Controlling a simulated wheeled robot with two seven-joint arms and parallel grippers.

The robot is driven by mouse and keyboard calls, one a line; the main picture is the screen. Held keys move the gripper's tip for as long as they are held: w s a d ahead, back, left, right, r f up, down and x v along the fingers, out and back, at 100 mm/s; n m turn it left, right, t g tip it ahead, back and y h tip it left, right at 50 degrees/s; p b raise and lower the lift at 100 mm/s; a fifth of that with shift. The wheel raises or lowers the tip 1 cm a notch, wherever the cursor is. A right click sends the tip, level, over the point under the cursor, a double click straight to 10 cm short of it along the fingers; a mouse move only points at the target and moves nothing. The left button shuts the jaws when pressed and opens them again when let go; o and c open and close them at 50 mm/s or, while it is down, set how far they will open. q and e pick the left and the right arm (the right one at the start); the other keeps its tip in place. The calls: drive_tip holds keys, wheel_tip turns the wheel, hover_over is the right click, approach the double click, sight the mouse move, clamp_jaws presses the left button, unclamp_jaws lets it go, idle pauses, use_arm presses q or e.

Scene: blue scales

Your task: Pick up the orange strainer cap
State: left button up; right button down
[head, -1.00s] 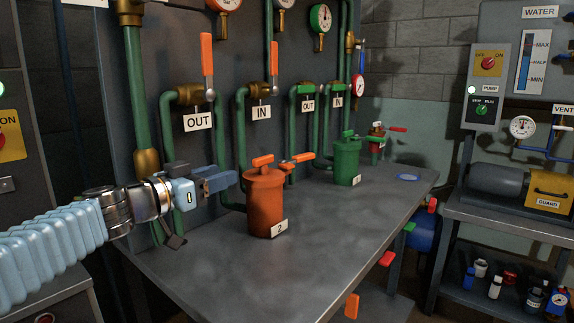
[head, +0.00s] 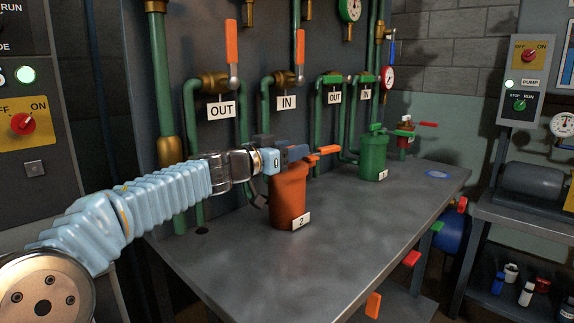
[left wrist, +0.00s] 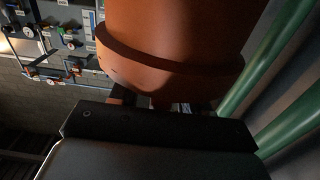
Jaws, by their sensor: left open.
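The orange strainer (head: 290,203) numbered 2 stands upright on the grey bench (head: 330,250). My left gripper (head: 296,154) is at the top of the strainer and hides most of its cap in the head view. The gripper is open. In the left wrist view the orange strainer (left wrist: 180,25) fills the top middle, with its wider rim (left wrist: 165,65) close to the gripper's dark fingers. The cap's handle is mostly hidden there, and I cannot tell whether the fingers touch it. My right gripper is not in view.
An orange-handled valve (head: 326,151) sits just behind the strainer. A green strainer (head: 373,158) stands further back. Green pipes (head: 190,140) and a panel rise behind the bench. A blue ring (head: 438,174) lies at the far right end. The bench's front is clear.

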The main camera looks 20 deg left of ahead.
use_arm(q)
drive_tip(key=shift+w+d, duration=0.15)
drive_tip(key=shift+w, duration=0.25)
drive_tip(key=shift+c, duration=0.5)
clamp_jaws()
drive_tip(key=shift+r, duration=0.2)
